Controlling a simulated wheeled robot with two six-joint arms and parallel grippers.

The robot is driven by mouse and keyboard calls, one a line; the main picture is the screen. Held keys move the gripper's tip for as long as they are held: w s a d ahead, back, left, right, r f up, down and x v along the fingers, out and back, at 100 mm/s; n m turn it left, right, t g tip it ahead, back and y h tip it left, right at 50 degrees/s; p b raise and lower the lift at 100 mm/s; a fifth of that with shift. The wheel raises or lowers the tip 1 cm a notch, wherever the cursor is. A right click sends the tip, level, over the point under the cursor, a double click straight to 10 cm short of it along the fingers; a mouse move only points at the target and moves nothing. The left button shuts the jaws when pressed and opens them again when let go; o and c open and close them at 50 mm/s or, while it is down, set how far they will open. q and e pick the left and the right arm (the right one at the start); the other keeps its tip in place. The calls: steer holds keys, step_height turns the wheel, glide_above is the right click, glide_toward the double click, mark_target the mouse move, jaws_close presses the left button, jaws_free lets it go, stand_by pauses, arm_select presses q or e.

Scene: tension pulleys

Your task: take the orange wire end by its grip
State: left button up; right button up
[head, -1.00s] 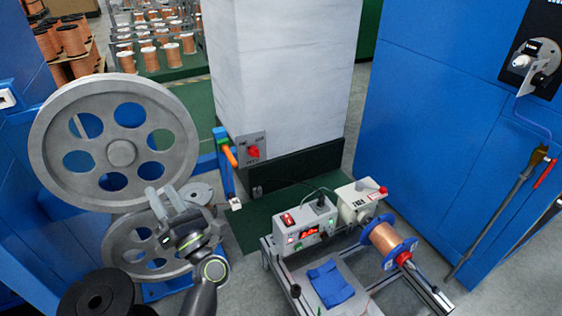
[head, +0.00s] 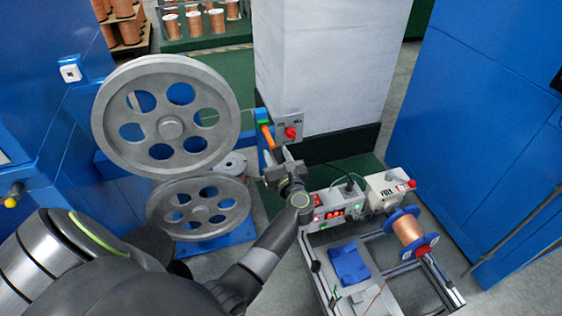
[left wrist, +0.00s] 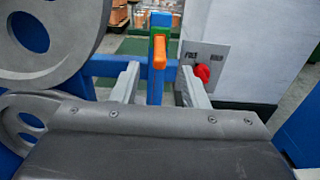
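The orange wire-end grip (head: 267,136) sits at the top of a blue post with a green block (head: 263,118), left of the grey column. It also shows in the left wrist view (left wrist: 160,52), between and beyond my fingers. My left gripper (head: 283,160) is just in front of and below the grip in the head view. In the left wrist view its two fingers (left wrist: 158,85) stand apart with nothing between them but the blue post behind. Whether they touch the post cannot be told. My right gripper is not in view.
Two large grey pulley wheels (head: 170,92) stand to the left. A switch plate with a red knob (head: 290,132) is close right of the grip. A cart with a power box (head: 335,212) and copper spool (head: 408,228) stands at lower right.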

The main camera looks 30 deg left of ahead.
mark_target(273, 148)
arm_select(q)
steer(key=x, duration=0.3)
steer(key=shift+a+b, duration=0.1)
steer(key=shift+b, duration=0.3)
steer(key=shift+b+x, duration=0.3)
steer(key=shift+x, duration=0.95)
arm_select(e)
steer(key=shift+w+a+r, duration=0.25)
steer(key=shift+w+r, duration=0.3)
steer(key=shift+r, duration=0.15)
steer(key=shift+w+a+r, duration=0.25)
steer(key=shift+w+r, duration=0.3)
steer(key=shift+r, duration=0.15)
arm_select(q)
jaws_close()
